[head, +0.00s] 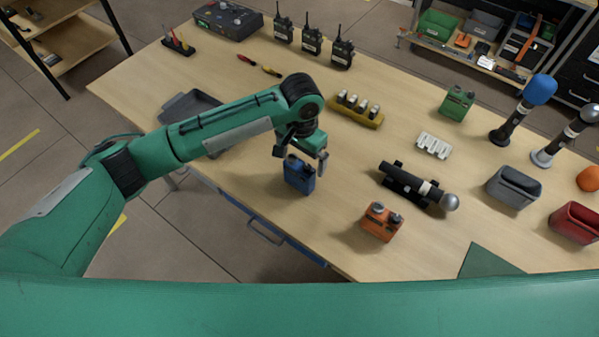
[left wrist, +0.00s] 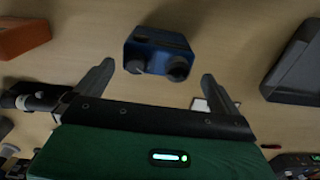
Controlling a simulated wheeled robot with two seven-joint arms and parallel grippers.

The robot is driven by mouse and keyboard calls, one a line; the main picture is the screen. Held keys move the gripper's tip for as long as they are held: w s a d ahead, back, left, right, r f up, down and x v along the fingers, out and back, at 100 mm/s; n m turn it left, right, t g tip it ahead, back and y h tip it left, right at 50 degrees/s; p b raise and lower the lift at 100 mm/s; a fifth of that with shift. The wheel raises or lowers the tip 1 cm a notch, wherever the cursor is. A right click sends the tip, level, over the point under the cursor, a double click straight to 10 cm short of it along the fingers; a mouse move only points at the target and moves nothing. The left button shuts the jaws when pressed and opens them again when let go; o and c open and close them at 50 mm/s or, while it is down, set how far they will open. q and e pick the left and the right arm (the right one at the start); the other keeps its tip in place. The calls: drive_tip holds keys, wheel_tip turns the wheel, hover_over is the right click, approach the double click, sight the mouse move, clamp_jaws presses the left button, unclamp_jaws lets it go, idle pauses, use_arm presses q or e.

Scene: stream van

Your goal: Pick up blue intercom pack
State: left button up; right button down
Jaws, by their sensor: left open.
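The blue intercom pack (head: 299,176) stands on the wooden table near its front edge, with two dark knobs on top. In the left wrist view the blue pack (left wrist: 158,52) shows ahead of the fingers, centred between them, with clear gaps at both sides. My left gripper (head: 302,154) is open, just above the pack in the head view, pointing down. Its two fingers also show in the left wrist view (left wrist: 153,88). I cannot tell whether the fingertips reach down past the pack's top. My right gripper is not in view.
An orange pack (head: 381,222) and a microphone lying in a black cradle (head: 418,187) are to the right. A grey tray (head: 190,106) lies behind my left forearm. A yellow battery holder (head: 357,110) stands behind the blue pack. Bare table separates these.

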sight(302, 163)
use_arm(q)
drive_tip(key=f, duration=0.3)
drive_tip(key=shift+s+f+p, duration=0.25)
drive_tip(key=shift+f+p, duration=0.1)
drive_tip(key=shift+p, duration=0.05)
drive_tip(key=shift+f, duration=0.25)
drive_tip(key=shift+d, duration=0.1)
drive_tip(key=c, duration=1.2)
drive_tip(key=shift+o, duration=0.2)
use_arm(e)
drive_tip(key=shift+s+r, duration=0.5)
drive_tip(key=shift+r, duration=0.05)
